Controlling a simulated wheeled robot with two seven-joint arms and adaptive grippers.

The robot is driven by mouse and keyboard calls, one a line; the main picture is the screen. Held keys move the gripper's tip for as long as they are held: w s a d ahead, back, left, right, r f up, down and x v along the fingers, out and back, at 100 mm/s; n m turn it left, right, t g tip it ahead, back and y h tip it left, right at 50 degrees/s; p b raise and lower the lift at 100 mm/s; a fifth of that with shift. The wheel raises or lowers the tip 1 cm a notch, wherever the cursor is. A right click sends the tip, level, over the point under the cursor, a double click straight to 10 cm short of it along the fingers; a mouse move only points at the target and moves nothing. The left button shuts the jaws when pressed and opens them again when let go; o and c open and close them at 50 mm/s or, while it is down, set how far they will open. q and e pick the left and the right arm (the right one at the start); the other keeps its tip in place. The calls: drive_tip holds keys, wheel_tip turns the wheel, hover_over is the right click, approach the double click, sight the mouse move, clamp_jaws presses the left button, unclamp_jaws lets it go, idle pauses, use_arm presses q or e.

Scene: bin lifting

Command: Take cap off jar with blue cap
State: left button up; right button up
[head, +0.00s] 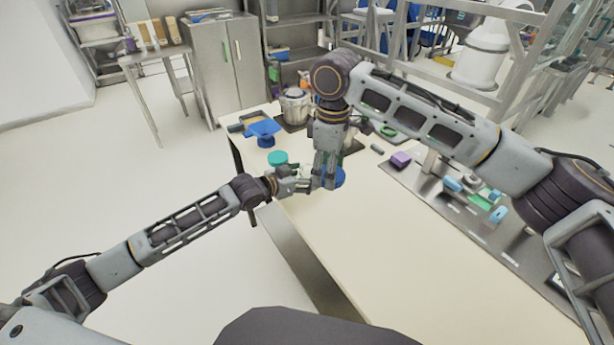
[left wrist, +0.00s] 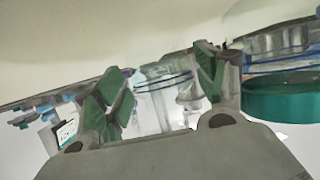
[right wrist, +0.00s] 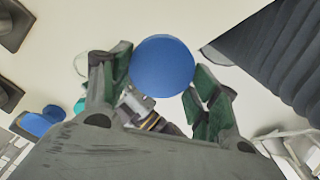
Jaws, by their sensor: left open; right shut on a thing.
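My left gripper (head: 304,184) is open beside the right one. In the left wrist view a clear jar with blue lines (left wrist: 160,100) appears between its spread fingers (left wrist: 162,105). I cannot tell whether the cap is apart from the jar.
A jar with a teal cap (head: 278,158) stands close to the left gripper; its teal cap (left wrist: 285,97) also shows in the left wrist view. A blue object (head: 264,128) and a metal pot (head: 295,105) stand farther back. The table's near part (head: 370,240) is clear.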

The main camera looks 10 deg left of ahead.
use_arm(q)
drive_tip(key=shift+v, duration=4.95)
